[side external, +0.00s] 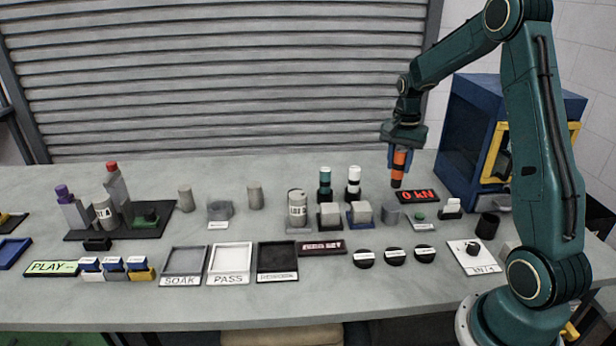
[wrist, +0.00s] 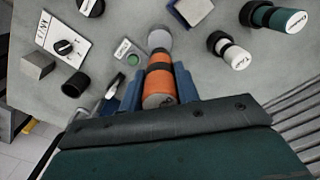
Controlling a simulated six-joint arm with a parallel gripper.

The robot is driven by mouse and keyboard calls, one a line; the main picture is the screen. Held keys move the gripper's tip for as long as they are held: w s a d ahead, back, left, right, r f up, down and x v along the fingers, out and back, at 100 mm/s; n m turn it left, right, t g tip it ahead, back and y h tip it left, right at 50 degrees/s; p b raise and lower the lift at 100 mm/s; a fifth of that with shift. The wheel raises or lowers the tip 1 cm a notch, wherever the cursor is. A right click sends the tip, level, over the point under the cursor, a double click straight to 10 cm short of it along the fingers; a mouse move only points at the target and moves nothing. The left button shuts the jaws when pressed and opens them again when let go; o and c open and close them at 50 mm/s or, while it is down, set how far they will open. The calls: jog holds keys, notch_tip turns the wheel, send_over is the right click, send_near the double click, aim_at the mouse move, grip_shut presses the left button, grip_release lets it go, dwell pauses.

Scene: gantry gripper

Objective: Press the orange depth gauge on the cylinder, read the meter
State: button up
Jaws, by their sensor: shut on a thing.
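The orange depth gauge (side external: 398,168), with black bands, is upright in my gripper (side external: 400,155), which is shut on it. In the wrist view the gauge (wrist: 160,86) sits between the blue fingers of my gripper (wrist: 159,80). A grey cylinder (side external: 391,214) stands on the table below the gauge's lower end, apart from it in the side view. A grey round top (wrist: 159,39) shows just past the gauge in the wrist view; whether they touch there I cannot tell. The meter (side external: 418,196) is a dark panel showing "0 kN" in red.
A green button plate (side external: 423,219), a dark cup (side external: 487,226) and a dial plate (side external: 473,255) are at the right. Green (side external: 325,184) and white (side external: 353,184) bottles stand left of the gauge. A blue cabinet (side external: 470,130) is behind at right. Several trays and blocks fill the left.

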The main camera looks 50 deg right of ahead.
dwell(0.3)
jog(key=w+a+r+n, duration=0.3)
jog(key=w+a+n, duration=0.1)
jog(key=w+a, duration=0.5)
jog(key=w+a+r+n, duration=0.2)
jog(key=w+a+n, duration=0.3)
jog(key=w+a, duration=0.5)
jog(key=shift+r, duration=0.4)
jog(key=shift+f, duration=0.15)
send_over(298, 195)
jog(key=shift+f, duration=2.9)
jog(key=shift+f, duration=0.55)
jog(key=shift+r, duration=0.1)
notch_tip(298, 195, up, 7)
dwell(0.3)
